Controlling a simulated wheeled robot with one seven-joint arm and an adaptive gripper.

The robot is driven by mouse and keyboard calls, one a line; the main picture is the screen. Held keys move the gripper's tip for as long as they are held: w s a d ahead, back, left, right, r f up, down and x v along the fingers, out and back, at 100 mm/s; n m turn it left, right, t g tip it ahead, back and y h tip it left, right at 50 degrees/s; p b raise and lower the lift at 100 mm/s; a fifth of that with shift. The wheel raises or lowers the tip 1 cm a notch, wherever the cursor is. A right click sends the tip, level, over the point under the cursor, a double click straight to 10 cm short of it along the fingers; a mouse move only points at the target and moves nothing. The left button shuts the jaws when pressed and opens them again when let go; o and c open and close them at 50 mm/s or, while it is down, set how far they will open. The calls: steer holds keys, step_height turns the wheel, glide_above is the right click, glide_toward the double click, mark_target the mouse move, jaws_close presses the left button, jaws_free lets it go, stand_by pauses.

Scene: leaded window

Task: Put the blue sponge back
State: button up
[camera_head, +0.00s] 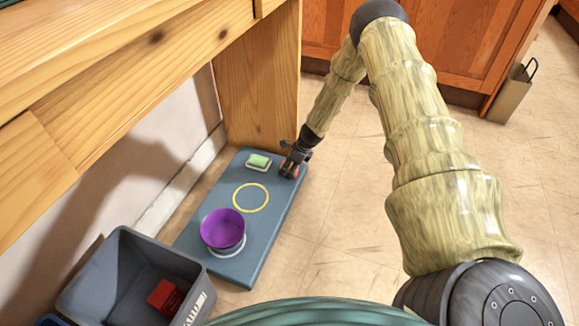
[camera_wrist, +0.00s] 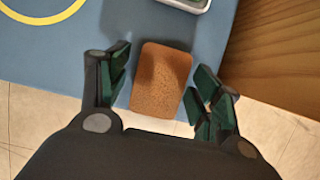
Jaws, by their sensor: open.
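I see no blue sponge in either view. An orange-brown block (camera_wrist: 161,82) with rounded corners lies at the edge of a blue-grey mat; it also shows in the head view (camera_head: 288,171). My gripper (camera_wrist: 162,75) is open over this block, with one finger on each side in the wrist view and gaps between. In the head view my gripper (camera_head: 294,158) is small and partly covers the block. A green sponge-like block (camera_head: 259,160) sits in a white dish (camera_head: 257,168) on the mat, left of my gripper.
The blue-grey mat (camera_head: 206,203) bears a yellow ring (camera_head: 235,199) and a purple bowl (camera_head: 222,228) on a pale ring. A grey bin (camera_head: 90,277) holding a red object (camera_head: 166,297) stands at lower left. A wooden leg (camera_head: 262,85) rises behind the mat.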

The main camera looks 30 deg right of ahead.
steer(key=p+v, duration=0.5)
steer(key=v, duration=0.7)
steer(key=shift+p, duration=0.35)
